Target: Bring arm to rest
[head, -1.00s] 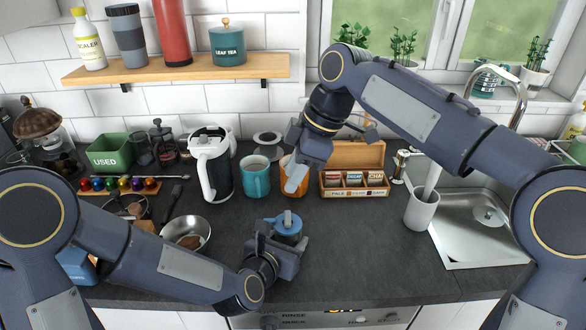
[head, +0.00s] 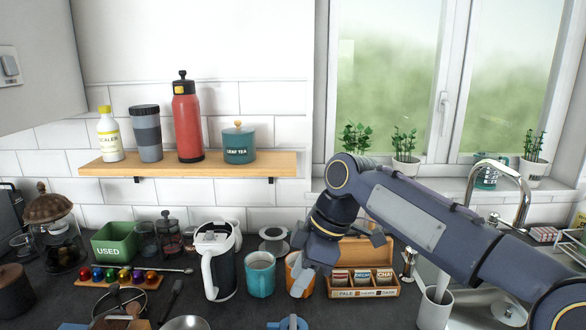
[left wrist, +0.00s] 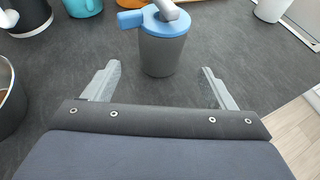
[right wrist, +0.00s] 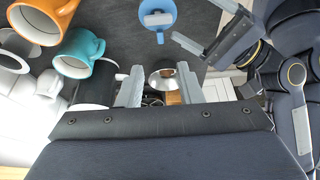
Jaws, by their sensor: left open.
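My right gripper (head: 303,278) hangs in front of the orange mug (head: 297,262) in the head view. In the right wrist view its fingers (right wrist: 160,88) are apart with nothing held between them. My left gripper (left wrist: 160,85) is open and empty in the left wrist view. A grey cup with a blue lid (left wrist: 162,50) stands upright just beyond and between its fingertips, apart from them. The left gripper also shows in the right wrist view (right wrist: 205,28), beside the blue lid (right wrist: 157,18). The left arm is outside the head view.
A teal mug (head: 260,276), a white kettle (head: 216,262) and a wooden tea box (head: 362,284) stand near the right gripper. A grey-white cup (head: 435,308) is by the sink. A steel bowl (head: 186,323) sits at the front. Bare worktop surrounds the lidded cup.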

